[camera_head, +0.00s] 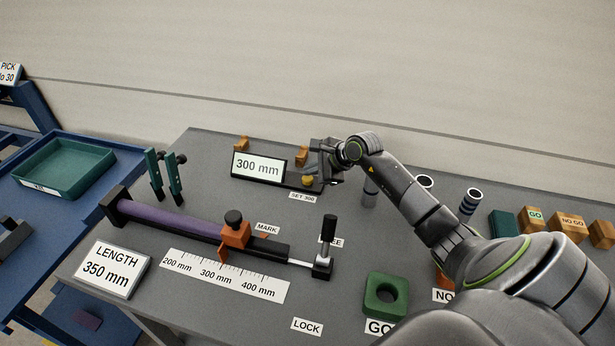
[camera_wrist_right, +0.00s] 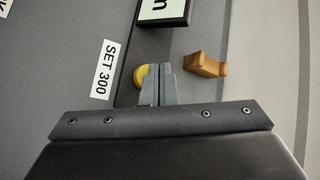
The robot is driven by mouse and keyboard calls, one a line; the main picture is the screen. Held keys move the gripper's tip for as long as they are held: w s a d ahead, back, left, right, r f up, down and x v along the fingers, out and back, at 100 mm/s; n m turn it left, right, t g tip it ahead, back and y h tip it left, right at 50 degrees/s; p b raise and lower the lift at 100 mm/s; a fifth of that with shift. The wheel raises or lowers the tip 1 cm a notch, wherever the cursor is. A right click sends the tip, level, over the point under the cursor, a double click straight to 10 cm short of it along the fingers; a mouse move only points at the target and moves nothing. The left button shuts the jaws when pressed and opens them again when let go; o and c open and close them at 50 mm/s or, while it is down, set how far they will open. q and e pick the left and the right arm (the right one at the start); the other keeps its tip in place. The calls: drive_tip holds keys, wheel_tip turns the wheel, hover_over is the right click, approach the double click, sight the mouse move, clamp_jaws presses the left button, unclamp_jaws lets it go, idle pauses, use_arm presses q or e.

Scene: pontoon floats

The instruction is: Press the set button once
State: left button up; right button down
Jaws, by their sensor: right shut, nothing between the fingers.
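The set button is a yellow round cap (camera_head: 307,181) at the right end of the dark display base, behind the "SET 300" label (camera_head: 303,197). The display (camera_head: 258,167) reads "300 mm". My right gripper (camera_head: 318,176) is shut and empty, right at the button in the head view. In the right wrist view the shut fingertips (camera_wrist_right: 160,70) are beside the yellow button (camera_wrist_right: 141,76) and partly overlap its edge. Whether they touch it I cannot tell. The "SET 300" label also shows in the wrist view (camera_wrist_right: 103,70). My left gripper is not in view.
A purple tube (camera_head: 170,217) with an orange clamp (camera_head: 235,236) lies on the grey table. A "LENGTH 350 mm" sign (camera_head: 111,269) stands at the front left. A green ring block (camera_head: 386,296) is at the front right. A wooden block (camera_wrist_right: 206,65) stands near my fingertips.

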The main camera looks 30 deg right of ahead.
sight(311, 179)
drive_tip(key=shift+r, duration=0.3)
drive_tip(key=shift+r+p, duration=1.2)
drive_tip(key=shift+r, duration=1.25)
